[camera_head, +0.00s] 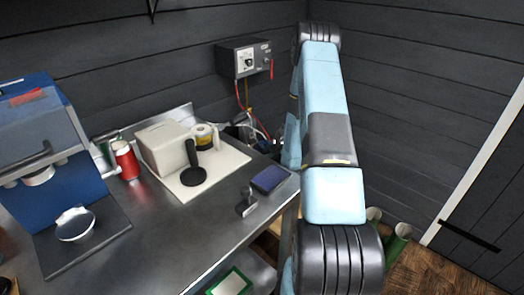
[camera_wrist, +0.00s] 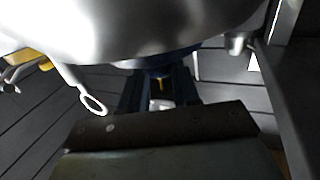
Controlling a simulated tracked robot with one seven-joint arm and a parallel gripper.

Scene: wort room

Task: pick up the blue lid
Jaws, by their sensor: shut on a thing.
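In the wrist view, my gripper (camera_wrist: 160,88) points away from the camera, with its dark fingers close together. A dark blue curved edge, which looks like the blue lid (camera_wrist: 172,63), shows at the fingertips. Most of it is hidden behind a large, pale, rounded thing (camera_wrist: 150,25) close to the camera. My gripper is shut on the lid as far as I can see. In the camera_head view, my pale blue arm reaches over the counter's right end and hides the gripper and the lid.
The steel counter (camera_head: 150,235) carries a blue machine (camera_head: 50,150), a red canister (camera_head: 126,160), a white board (camera_head: 228,165) with a cream box, and a dark blue rectangular thing (camera_head: 270,179). A control box (camera_head: 245,58) hangs on the wall. Green cylinders (camera_head: 398,240) stand on the floor at right.

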